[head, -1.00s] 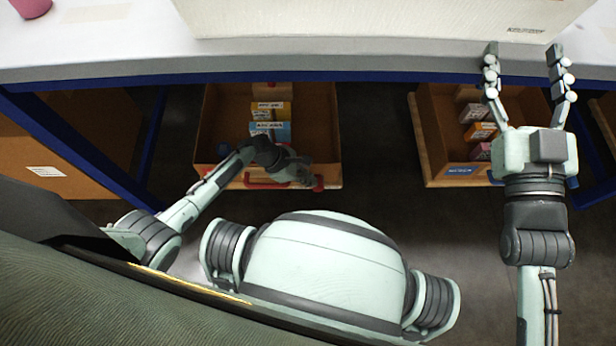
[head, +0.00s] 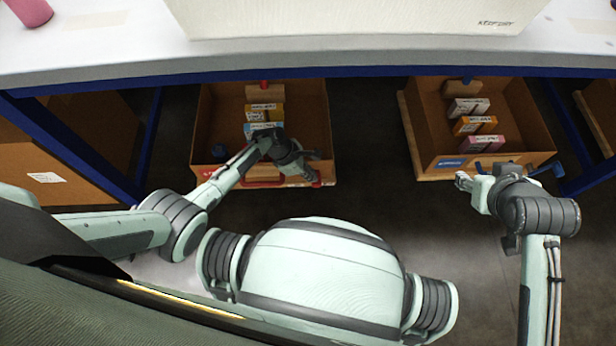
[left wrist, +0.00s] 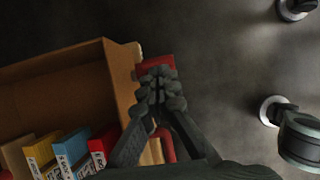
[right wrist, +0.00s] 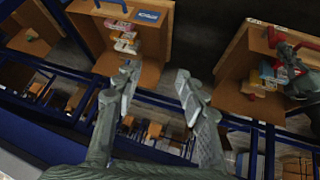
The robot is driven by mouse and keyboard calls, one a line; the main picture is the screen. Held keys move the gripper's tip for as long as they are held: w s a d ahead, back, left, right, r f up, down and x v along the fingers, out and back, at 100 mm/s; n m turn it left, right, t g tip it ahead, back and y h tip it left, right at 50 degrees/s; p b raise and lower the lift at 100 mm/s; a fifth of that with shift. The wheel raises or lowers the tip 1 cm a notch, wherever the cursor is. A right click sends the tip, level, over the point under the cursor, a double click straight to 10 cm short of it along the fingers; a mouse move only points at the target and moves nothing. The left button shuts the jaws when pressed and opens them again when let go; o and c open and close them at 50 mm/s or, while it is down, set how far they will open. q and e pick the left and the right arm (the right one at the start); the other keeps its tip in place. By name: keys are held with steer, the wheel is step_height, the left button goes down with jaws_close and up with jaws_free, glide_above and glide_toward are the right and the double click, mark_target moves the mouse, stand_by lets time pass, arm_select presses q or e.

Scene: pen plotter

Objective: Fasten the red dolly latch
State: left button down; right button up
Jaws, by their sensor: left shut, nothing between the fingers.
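The left dolly carries an open cardboard box (head: 215,110) and has a red handle (head: 262,182) along its front. The red latch (head: 317,180) is at the front right corner. In the left wrist view the latch (left wrist: 153,67) is a red block beside the box corner, just beyond my fingertips. My left gripper (head: 309,175) is shut and empty, with its fingertips (left wrist: 160,82) at the latch and partly covering it. I cannot tell whether they touch. My right gripper (head: 463,180) is in front of the right box, and its fingers (right wrist: 158,78) are spread and empty.
A right dolly with an open box (head: 530,130) and blue fittings (head: 545,170) stands under the white table (head: 110,60). Small labelled cartons (head: 264,112) lie in the boxes. The table's blue frame (head: 70,150) is at the left. Dark floor (head: 370,150) between the dollies is clear.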

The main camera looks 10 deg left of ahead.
arm_select(q)
steer(key=shift+s+d+f+y+p, duration=0.2)
steer(key=shift+f+y+p, duration=0.1)
steer(key=shift+y+p, duration=0.1)
steer(key=shift+w+d+g+y+p, duration=0.1)
steer(key=shift+d+g+y+p, duration=0.25)
steer(key=shift+d+p, duration=0.2)
steer(key=shift+w+d, duration=0.1)
steer(key=shift+d, duration=0.2)
steer(key=shift+w+d, duration=0.2)
steer(key=shift+d, duration=0.3)
steer(key=shift+w+d, duration=0.3)
steer(key=shift+d, duration=0.3)
arm_select(e)
steer(key=s+d+f+g, duration=0.1)
steer(key=s+f+g, duration=0.1)
steer(key=s+f, duration=0.2)
steer(key=s+d+f+g, duration=0.2)
steer(key=s+f, duration=0.3)
steer(key=f, duration=0.5)
steer(key=shift+s+d+f+g, duration=0.2)
steer(key=shift+s+f+g, duration=0.05)
steer(key=shift+f+g, duration=0.1)
arm_select(q)
steer(key=shift+r, duration=0.1)
arm_select(e)
steer(key=shift+r, duration=0.1)
